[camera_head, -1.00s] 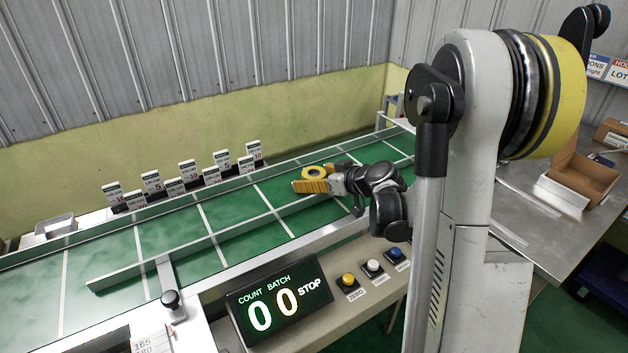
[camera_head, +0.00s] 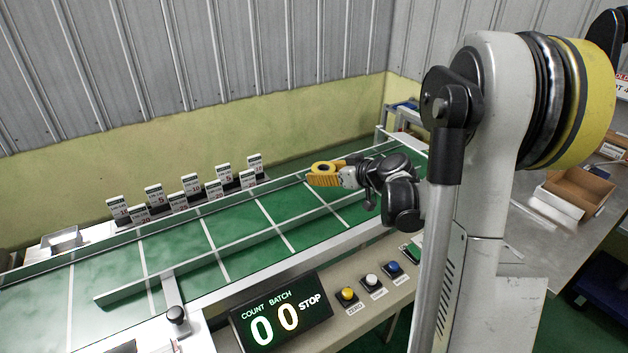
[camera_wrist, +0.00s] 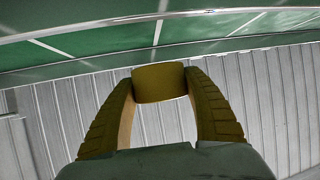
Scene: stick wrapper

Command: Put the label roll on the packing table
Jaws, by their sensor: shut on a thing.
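My gripper (camera_head: 324,174) is over the green belt near its far rail in the head view. Its yellow fingers are closed on a yellow roll (camera_head: 322,167), the label roll, whose round top with a hole shows above them. In the wrist view the roll (camera_wrist: 159,83) is seen edge-on between the two fingertips of my gripper (camera_wrist: 160,95), touching both. The packing table is perhaps the grey metal table (camera_head: 560,238) at the right, partly hidden by my arm.
The green conveyor (camera_head: 185,247) with metal rails runs across the scene. Several small label cards (camera_head: 191,184) stand behind it. A counter display (camera_head: 280,312) and coloured buttons (camera_head: 371,281) are in front. An open cardboard box (camera_head: 577,193) stands on the grey table.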

